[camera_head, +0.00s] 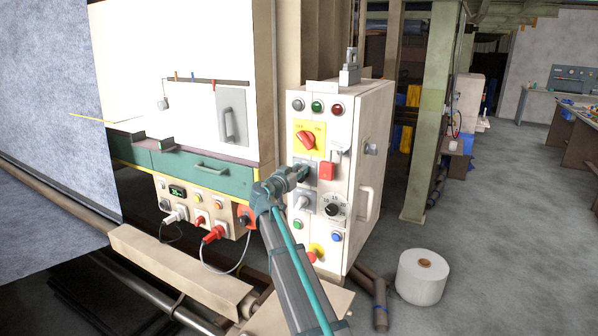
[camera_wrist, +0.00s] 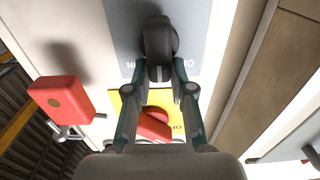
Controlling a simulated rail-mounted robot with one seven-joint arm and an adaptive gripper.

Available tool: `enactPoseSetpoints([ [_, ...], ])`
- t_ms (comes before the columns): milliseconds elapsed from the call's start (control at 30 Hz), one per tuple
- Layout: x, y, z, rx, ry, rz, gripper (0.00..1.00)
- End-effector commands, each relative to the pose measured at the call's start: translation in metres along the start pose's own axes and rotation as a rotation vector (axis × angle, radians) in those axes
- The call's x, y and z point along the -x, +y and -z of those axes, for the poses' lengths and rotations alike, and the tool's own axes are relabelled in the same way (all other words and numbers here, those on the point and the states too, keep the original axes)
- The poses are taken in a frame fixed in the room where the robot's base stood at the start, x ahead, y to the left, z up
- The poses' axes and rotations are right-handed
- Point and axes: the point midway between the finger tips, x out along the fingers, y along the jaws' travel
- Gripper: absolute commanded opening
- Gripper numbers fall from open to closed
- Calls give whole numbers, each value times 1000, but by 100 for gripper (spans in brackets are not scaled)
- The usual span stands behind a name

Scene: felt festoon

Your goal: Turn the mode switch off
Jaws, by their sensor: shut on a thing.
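My gripper (camera_head: 303,172) reaches the front of the white control cabinet (camera_head: 375,125) in the head view. In the wrist view my gripper (camera_wrist: 160,75) is shut on a dark grey rotary knob (camera_wrist: 160,45), one finger on each side. The knob sits on a grey plate (camera_wrist: 195,30) with partly hidden lettering. I take this knob for the mode switch, but no full label is readable. In the head view, my gripper hides the knob, and part of the grey plate (camera_head: 312,164) shows beside it. The knob's handle looks roughly upright in the wrist view.
A red rotary switch (camera_head: 307,140) on a yellow plate is just above; it also shows in the wrist view (camera_wrist: 153,125). A red block (camera_head: 327,171) projects to the right, also in the wrist view (camera_wrist: 62,97). A black dial (camera_head: 333,210) and push-buttons are lower down.

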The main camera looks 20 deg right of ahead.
Motion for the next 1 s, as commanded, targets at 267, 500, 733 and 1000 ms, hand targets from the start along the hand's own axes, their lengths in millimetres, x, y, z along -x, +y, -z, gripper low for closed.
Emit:
enactPoseSetpoints([
  [267, 0, -2, -3, 60, 1, 0, 0],
  [500, 0, -6, -6, 212, 1, 0, 0],
  [733, 0, -10, -6, 411, 1, -1, 0],
  [1000, 0, -15, -6, 621, 1, 0, 0],
])
